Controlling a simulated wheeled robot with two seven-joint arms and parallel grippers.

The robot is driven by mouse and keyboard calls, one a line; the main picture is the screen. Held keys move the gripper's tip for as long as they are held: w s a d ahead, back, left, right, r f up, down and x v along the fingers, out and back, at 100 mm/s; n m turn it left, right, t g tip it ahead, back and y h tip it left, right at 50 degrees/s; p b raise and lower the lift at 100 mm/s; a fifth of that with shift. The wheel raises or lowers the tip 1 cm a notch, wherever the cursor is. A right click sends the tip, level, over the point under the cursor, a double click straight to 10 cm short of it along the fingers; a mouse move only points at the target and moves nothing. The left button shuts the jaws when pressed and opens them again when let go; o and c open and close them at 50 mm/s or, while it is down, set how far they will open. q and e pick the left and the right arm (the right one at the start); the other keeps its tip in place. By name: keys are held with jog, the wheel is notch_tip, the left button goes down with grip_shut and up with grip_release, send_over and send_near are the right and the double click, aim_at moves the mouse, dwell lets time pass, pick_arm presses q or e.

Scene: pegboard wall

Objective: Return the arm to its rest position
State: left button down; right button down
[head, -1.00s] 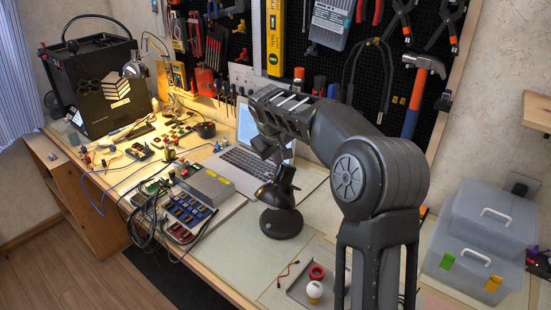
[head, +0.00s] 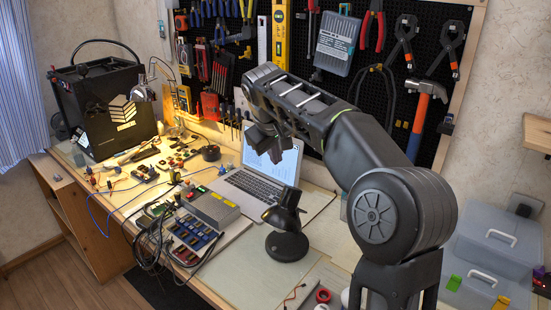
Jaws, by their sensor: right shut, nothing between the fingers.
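My right arm rises from the lower right, bends at a round grey joint and reaches left across the bench. Its dark right gripper (head: 268,148) hangs down from the wrist, in front of the laptop screen (head: 285,150). It is shut, with nothing seen held in it. It appears above the black desk lamp (head: 287,240); I cannot tell the gap in depth. My left arm and gripper are not in view.
The pegboard (head: 345,85) with hung tools stands behind the arm. A grey control box (head: 212,207) with cables sits left of the lamp. Clear plastic boxes (head: 490,240) stand at the right. A red ring (head: 323,296) lies at the front edge of view.

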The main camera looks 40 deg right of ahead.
dwell(0.3)
jog(key=w+a+f+n+t+y, duration=0.1)
jog(key=w+a+f+t+y, duration=0.3)
jog(key=w+a+f, duration=0.65)
jog(key=s+a+f+g+y, duration=0.1)
jog(key=s+a+f, duration=0.2)
jog(key=a+f, duration=0.5)
jog(key=s+a+f+y, duration=0.1)
jog(key=s+a+f, duration=0.3)
jog(key=f, duration=0.6)
jog(key=s+a+f+m+g+y, duration=0.1)
jog(key=s+a+f, duration=0.3)
jog(key=s+f, duration=0.25)
jog(key=s+a+f+m+g, duration=0.1)
jog(key=s+a+f, duration=0.3)
jog(key=s+f, duration=0.25)
jog(key=s+a+f+g, duration=0.1)
jog(key=s+f, duration=0.2)
jog(key=s, duration=0.3)
jog(key=s+a+f+g, duration=0.1)
jog(key=s+a+f, duration=0.1)
jog(key=s, duration=0.5)
jog(key=s+a+f+m+g+y, duration=0.1)
jog(key=s+f+g, duration=0.1)
jog(key=s+f, duration=0.2)
jog(key=s, duration=0.3)
jog(key=shift+a+f, duration=0.15)
jog(key=shift+a, duration=0.25)
